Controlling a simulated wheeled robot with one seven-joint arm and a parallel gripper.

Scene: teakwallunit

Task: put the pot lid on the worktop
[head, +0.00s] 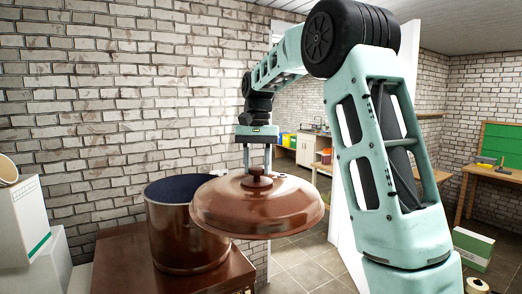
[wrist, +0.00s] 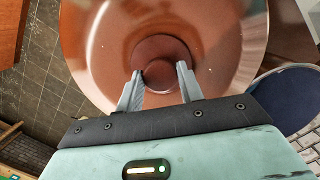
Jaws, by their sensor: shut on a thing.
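The pot lid (head: 257,207) is a reddish-brown dome with a round knob on top. My gripper (head: 257,168) points down and is shut on the lid's knob, with one finger on each side. In the wrist view the lid (wrist: 100,40) fills the upper middle, and my gripper's fingertips (wrist: 160,74) sit at the knob. The lid hangs in the air, to the right of the pot and overlapping its right side in the head view. The brown worktop (head: 118,262) lies under the pot at the lower left.
The open brown pot (head: 178,235) stands on the worktop and takes up much of its visible surface. Its dark blue inside also shows in the wrist view (wrist: 288,98). White boxes (head: 25,225) stand at the far left. A brick wall (head: 100,110) rises behind. Tiled floor (head: 305,262) lies to the right.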

